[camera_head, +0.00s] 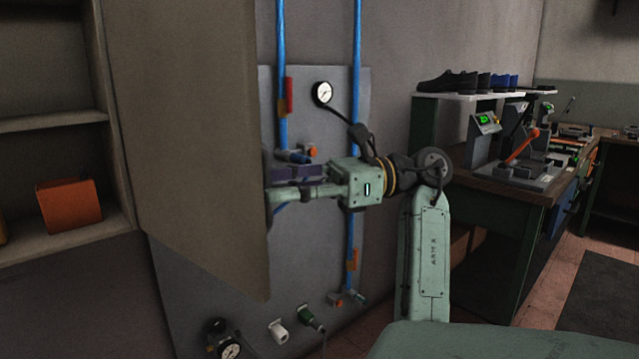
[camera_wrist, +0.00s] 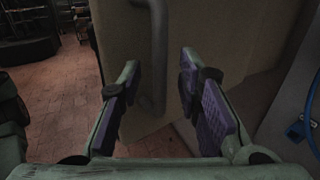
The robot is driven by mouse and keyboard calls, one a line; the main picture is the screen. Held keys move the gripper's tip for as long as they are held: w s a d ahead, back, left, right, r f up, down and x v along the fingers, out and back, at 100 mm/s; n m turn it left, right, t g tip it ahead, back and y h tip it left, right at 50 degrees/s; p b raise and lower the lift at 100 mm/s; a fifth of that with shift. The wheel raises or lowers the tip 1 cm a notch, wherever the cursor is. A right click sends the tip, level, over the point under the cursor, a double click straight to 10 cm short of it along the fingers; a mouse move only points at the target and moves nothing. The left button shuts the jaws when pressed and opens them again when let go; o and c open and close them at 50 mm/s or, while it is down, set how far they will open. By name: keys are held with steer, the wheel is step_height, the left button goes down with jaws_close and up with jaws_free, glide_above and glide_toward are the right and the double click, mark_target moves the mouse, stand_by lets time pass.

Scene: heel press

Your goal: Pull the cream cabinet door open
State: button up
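The cream cabinet door (camera_head: 190,130) stands swung out from the cabinet at the left of the head view, with shelves showing beside it. Its handle is hidden there. In the wrist view the door (camera_wrist: 205,35) fills the upper middle and its vertical bar handle (camera_wrist: 157,60) shows. My gripper (camera_head: 285,182) is at the door's right edge in the head view, its fingertips partly hidden behind the door. In the wrist view my gripper (camera_wrist: 159,75) is open, its purple-padded fingers on either side of the handle with gaps; contact cannot be made out.
The open cabinet shelf (camera_head: 55,121) holds an orange bin (camera_head: 70,205). Behind my arm a grey wall panel (camera_head: 340,90) carries blue pipes, a gauge (camera_head: 322,93) and fittings. A workbench (camera_head: 490,185) with presses stands at the right. Tiled floor shows clear in the wrist view (camera_wrist: 60,85).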

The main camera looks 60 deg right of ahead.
steer(key=v, duration=0.9)
steer(key=shift+s+d, duration=0.25)
steer(key=shift+d, duration=0.05)
stand_by(0.6)
